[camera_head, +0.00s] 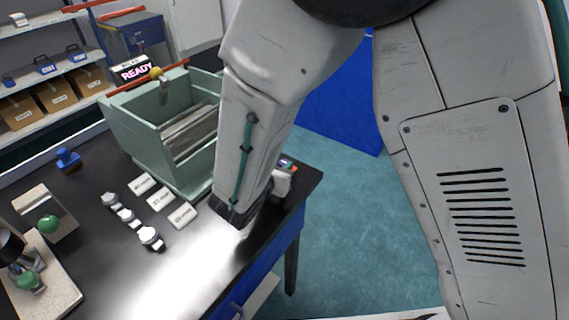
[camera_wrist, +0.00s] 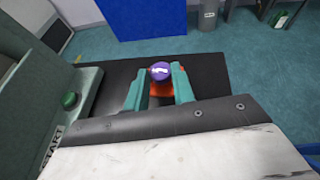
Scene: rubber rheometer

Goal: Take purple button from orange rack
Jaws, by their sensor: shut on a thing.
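The purple button (camera_wrist: 160,71) shows in the wrist view with a white mark on its top. It sits between the two teal fingers of my gripper (camera_wrist: 159,82), which is shut on it. The orange rack (camera_wrist: 161,90) shows just below the button, between the fingers, and is mostly hidden. I cannot tell whether the button still touches the rack. In the head view my arm reaches down to the right end of the black table and hides the fingertips and the button.
A green machine (camera_head: 150,150) with a READY display (camera_head: 134,71) stands left of my arm. White labels and several round grey-white pieces lie on the black table (camera_head: 160,285). Shelves with boxes stand at the back left.

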